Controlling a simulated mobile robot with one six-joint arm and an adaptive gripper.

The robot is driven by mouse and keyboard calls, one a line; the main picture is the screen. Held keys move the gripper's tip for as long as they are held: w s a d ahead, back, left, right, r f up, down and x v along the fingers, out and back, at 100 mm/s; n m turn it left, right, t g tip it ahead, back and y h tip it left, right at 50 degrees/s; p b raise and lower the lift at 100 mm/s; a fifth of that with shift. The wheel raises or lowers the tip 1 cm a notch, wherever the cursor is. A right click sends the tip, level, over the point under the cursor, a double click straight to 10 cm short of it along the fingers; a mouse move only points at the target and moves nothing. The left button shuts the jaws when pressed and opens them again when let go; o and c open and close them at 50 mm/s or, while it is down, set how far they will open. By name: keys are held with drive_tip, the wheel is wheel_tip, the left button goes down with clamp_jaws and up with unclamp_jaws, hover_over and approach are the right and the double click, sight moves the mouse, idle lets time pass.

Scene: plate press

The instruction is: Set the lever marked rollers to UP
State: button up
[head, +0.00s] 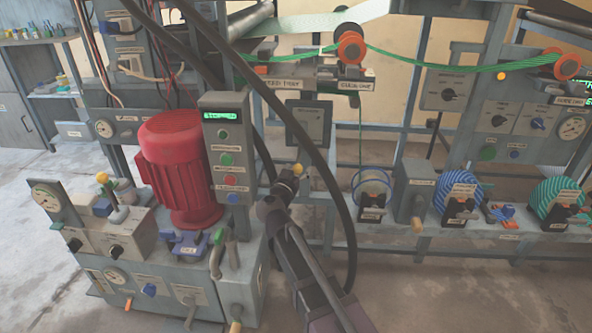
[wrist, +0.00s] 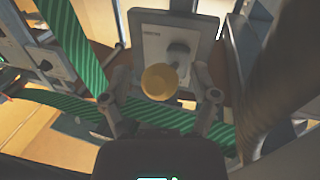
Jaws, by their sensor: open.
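A lever with a round yellow knob (wrist: 160,82) stands out from a grey panel (wrist: 152,40) in the wrist view; the small label on that panel is too small to read. In the head view the yellow knob (head: 297,169) shows just below the grey panel (head: 310,118), so the lever appears to point down. My gripper (head: 287,181) is right at the knob in the head view. In the wrist view my gripper (wrist: 164,98) is open, with one finger on each side of the knob and gaps between. Contact cannot be told.
Thick dark hoses (head: 318,165) hang close around my arm. A red motor (head: 178,165) and a control box (head: 228,145) stand to the left. A green striped web (wrist: 80,50) runs past the gripper in the wrist view. Reels (head: 460,200) stand to the right.

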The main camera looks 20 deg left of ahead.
drive_tip(key=shift+c, duration=0.2)
clamp_jaws()
drive_tip(key=shift+a, duration=0.2)
drive_tip(key=shift+s+r, duration=0.1)
